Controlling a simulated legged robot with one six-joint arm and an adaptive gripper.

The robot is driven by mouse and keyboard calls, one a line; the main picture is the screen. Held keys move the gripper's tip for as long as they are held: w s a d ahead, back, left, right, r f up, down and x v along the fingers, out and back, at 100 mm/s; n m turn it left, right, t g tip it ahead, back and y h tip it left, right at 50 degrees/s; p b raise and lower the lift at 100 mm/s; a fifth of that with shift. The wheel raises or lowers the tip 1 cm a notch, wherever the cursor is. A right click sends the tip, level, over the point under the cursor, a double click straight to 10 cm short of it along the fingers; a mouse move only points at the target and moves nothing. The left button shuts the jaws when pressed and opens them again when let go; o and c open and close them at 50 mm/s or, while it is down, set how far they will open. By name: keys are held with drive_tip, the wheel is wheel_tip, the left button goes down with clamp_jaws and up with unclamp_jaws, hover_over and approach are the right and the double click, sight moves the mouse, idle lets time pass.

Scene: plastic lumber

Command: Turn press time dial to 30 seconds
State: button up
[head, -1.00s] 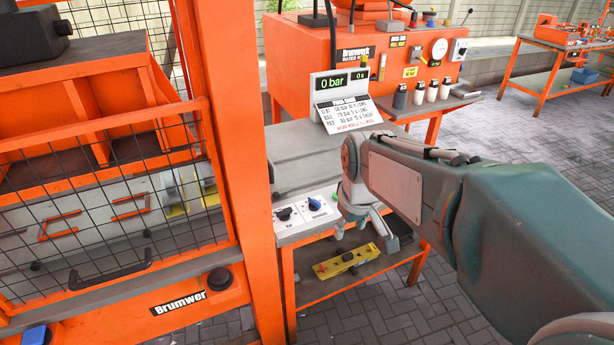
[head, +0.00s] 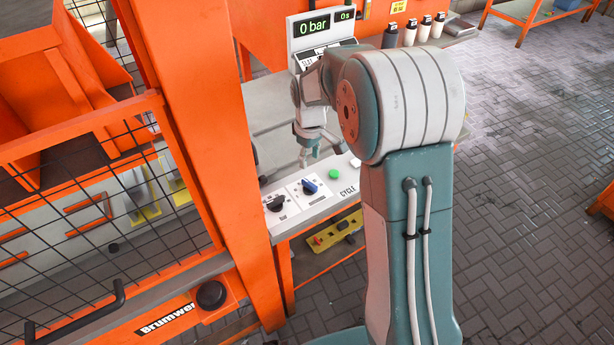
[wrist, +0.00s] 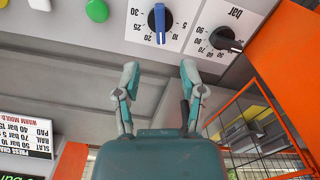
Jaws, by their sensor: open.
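The press time dial is a knob with a blue grip on a white plate, on the control panel; it shows in the head view (head: 310,187) and upside down in the wrist view (wrist: 159,22). Numbers such as 10, 15, 20 and 25 ring it. Its grip lies roughly along the picture's vertical in the wrist view, but I cannot tell its exact setting. My gripper is open and empty, apart from the dial. In the head view (head: 318,148) it hangs behind the panel; in the wrist view (wrist: 158,76) its fingers straddle the dial's line, short of it.
A black bar dial (head: 275,203) sits beside the time dial. A green button (head: 334,173) and a white button (head: 355,163) are on its other side. The display (head: 322,27) reads 0 bar and 0 s. An orange post (head: 215,150) and mesh guard stand close at left.

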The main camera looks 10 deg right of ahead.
sight(309, 183)
wheel_tip(309, 183, down, 10)
drive_tip(key=shift+r, duration=0.1)
idle(0.4)
clamp_jaws()
